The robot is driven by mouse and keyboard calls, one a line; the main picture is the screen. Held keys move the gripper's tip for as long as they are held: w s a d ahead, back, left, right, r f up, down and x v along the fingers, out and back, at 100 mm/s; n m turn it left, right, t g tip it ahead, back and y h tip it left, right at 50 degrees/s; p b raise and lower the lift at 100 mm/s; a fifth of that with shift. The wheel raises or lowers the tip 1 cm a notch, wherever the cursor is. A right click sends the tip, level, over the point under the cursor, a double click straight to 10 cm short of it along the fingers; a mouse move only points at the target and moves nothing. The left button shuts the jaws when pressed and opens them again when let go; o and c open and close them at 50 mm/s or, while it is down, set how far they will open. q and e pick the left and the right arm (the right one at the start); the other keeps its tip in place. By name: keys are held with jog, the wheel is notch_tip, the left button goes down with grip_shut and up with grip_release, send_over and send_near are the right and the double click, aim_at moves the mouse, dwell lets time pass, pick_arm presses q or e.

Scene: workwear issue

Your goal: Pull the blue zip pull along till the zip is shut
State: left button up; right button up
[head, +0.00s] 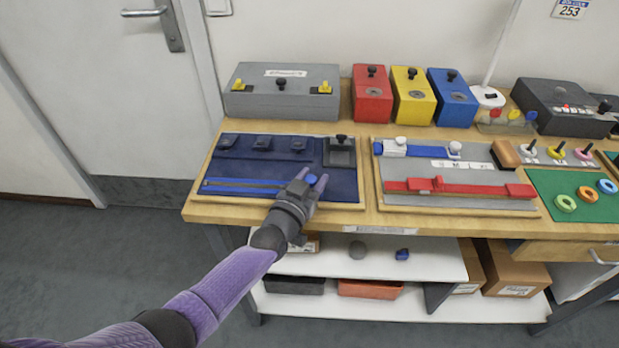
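The blue zip pull (311,179) shows between the two purple fingertips of my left gripper (312,178). The fingers stand apart on either side of it, and I see no clear contact. The zip is a bright blue strip (238,184) along the front of a navy panel (308,160) on the workbench. The pull is at the right part of this strip. My gripper and wrist hide the strip's right end. My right gripper is not in view.
On the panel are dark flaps (262,143) and a grey square with a black knob (340,152). To the right is a board with blue and red sliding bars (460,189). A grey box (281,100) and red, yellow and blue blocks (452,98) stand behind.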

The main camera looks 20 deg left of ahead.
pick_arm(q)
jog(key=o, duration=0.3)
jog(key=shift+d, duration=0.2)
jog(key=shift+a, duration=0.1)
jog(key=s+p, duration=0.1)
jog(key=s, duration=0.2)
jog(key=s+a+p, duration=0.1)
jog(key=s, duration=0.2)
jog(key=s+p, duration=0.1)
jog(key=s, duration=0.2)
jog(key=shift+s+a+p, duration=0.25)
jog(key=shift+s+p, duration=0.1)
jog(key=shift+s, duration=0.05)
